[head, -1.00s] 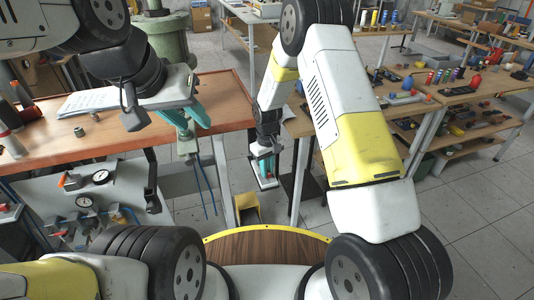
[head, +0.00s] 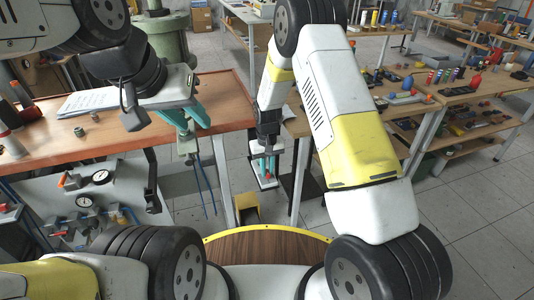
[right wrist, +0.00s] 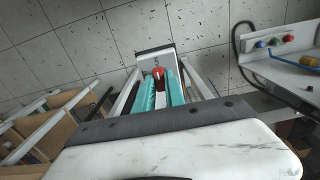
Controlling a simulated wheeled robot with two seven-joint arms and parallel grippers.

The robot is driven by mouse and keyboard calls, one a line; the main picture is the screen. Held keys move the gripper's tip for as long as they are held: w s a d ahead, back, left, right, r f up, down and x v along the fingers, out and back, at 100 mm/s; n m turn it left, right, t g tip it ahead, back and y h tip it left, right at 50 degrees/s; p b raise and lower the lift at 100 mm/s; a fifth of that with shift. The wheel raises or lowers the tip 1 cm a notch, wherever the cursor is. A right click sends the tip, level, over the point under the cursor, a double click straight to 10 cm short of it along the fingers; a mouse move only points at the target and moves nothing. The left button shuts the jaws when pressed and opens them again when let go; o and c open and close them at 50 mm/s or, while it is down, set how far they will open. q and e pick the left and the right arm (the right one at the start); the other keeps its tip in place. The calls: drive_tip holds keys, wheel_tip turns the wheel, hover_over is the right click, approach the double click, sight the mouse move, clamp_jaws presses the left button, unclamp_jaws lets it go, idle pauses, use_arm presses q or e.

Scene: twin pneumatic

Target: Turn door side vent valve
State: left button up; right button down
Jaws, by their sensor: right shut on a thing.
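The red valve handle (right wrist: 158,73) shows in the right wrist view, in front of a pale plate (right wrist: 154,49). My right gripper (right wrist: 163,83) has its teal fingers on either side of the red handle and is shut on it. In the head view my right gripper (head: 267,155) points down beside the pale unit, and a bit of red shows at its tips. The fingers hide much of the handle, so its exact angle is unclear.
A wooden bench (head: 225,105) stands at left, with a panel below carrying gauges (head: 103,176) and taps. Blue hoses (head: 205,188) hang beside a bench leg. A yellow box (head: 247,208) is on the floor. Shelves (head: 470,130) stand at right.

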sight(267, 171)
drive_tip(key=c, duration=1.4)
unclamp_jaws()
drive_tip(key=shift+r, duration=3.95)
